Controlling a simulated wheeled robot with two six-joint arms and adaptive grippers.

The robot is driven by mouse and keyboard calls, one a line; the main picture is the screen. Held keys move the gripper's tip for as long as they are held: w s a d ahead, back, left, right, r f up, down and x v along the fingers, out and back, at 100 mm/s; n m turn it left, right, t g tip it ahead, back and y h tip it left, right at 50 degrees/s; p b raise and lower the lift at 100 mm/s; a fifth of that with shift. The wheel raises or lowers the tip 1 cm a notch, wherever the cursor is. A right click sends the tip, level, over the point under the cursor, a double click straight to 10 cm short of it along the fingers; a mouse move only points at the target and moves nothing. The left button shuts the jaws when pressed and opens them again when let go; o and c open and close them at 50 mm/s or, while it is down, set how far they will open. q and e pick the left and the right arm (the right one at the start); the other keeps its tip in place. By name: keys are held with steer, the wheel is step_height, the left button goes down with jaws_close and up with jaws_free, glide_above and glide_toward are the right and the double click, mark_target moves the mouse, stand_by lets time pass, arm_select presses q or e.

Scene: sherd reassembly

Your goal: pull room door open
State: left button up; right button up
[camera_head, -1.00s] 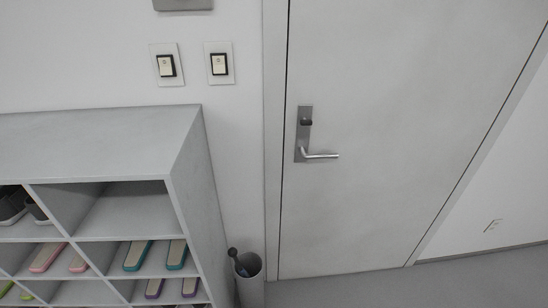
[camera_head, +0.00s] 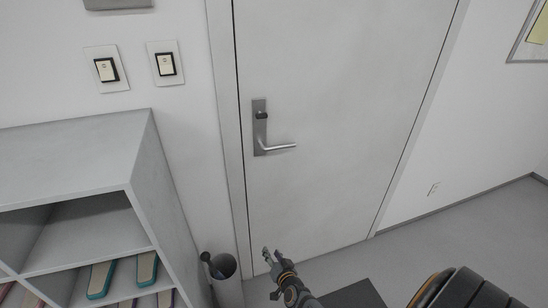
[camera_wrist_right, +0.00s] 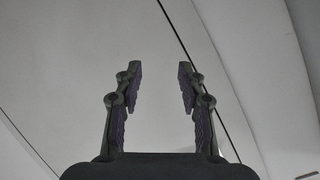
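The room door (camera_head: 330,100) is a pale grey panel that stands shut in its frame. Its metal lever handle (camera_head: 277,147) sits on a grey plate near the door's left edge, with a dark knob above the lever. My right gripper (camera_head: 270,254) is low in front of the door, below the handle and apart from it. In the right wrist view its two fingers (camera_wrist_right: 158,85) are spread with nothing between them, and a pale surface with a dark seam lies beyond. My left gripper is not in view.
A grey shoe shelf (camera_head: 140,170) with slippers stands left of the door. A bin (camera_head: 224,272) stands between shelf and door. Light switches (camera_head: 107,70) are on the wall above. Grey floor (camera_head: 460,225) is free at the right.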

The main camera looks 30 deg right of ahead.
steer(key=w+d+r+m+t+h, duration=0.2)
steer(key=w+r+m+h, duration=0.3)
steer(key=r, duration=0.6)
steer(key=m+h, duration=0.3)
steer(key=m, duration=1)
glide_toward(282, 147)
steer(key=shift+g, duration=0.3)
steer(key=x, duration=1.1)
steer(key=shift+r+b, duration=0.15)
steer(key=shift+b, duration=0.15)
jaws_close()
